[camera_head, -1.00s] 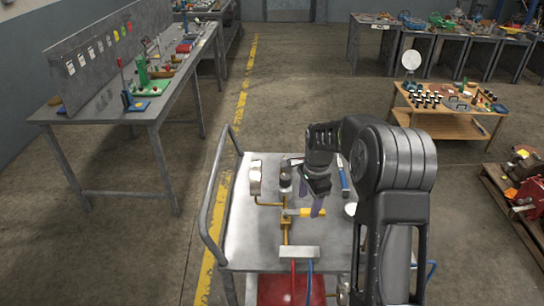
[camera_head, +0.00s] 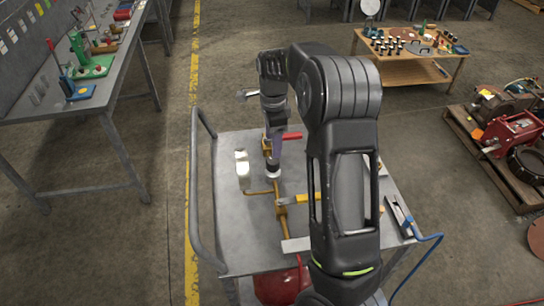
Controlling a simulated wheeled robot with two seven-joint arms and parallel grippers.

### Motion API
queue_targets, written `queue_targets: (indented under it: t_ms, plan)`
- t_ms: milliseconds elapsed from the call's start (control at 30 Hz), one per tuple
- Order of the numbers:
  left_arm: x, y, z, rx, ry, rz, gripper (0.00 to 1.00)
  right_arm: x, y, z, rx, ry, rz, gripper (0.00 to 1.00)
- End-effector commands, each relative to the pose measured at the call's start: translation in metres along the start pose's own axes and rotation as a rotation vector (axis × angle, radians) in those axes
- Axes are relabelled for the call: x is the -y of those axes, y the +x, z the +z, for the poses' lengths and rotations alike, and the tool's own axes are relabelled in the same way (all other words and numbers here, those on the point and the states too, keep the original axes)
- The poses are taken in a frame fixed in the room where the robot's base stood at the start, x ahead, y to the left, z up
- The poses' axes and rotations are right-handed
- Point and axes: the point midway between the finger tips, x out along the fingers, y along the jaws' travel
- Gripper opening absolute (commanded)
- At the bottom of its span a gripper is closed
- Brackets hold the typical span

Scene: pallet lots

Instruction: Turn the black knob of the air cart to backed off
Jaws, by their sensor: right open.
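The air cart's grey top (camera_head: 235,225) lies below me with brass pipework on it. The regulator (camera_head: 272,173) stands on the pipework, its pale collar showing. Its black knob is mostly hidden behind my right gripper. My right gripper (camera_head: 273,152) points down over the regulator, its fingers around or just above the knob; I cannot tell if they touch it. It is open. My left gripper is not in view.
A pale gauge (camera_head: 242,168) stands close left of the regulator. A yellow valve handle (camera_head: 289,199) and a red handle (camera_head: 291,136) are nearby. The cart's rail (camera_head: 193,190) runs along the left. A blue hose (camera_head: 420,255) hangs at right. A wooden table (camera_head: 400,72) stands behind.

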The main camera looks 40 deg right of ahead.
Motion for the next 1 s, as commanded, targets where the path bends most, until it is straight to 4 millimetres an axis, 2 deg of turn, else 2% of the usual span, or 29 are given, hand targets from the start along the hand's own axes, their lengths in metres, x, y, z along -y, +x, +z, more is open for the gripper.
queue_targets:
  t_ms: [167,433,600,900,1000]
  plan:
    - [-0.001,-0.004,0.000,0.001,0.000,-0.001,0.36,-0.001,0.014,0.000,0.000,0.000,0.003,0.61]
    - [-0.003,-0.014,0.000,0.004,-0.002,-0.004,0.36,-0.001,0.055,0.000,0.000,0.000,0.005,0.61]
    - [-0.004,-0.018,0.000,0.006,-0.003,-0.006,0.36,-0.001,0.073,0.000,0.000,-0.001,0.003,0.61]
    - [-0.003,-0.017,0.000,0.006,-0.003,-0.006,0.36,0.000,0.077,0.000,0.001,-0.001,0.000,0.61]
    - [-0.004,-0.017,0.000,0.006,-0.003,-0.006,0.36,0.000,0.077,0.000,0.000,-0.001,0.000,0.55]
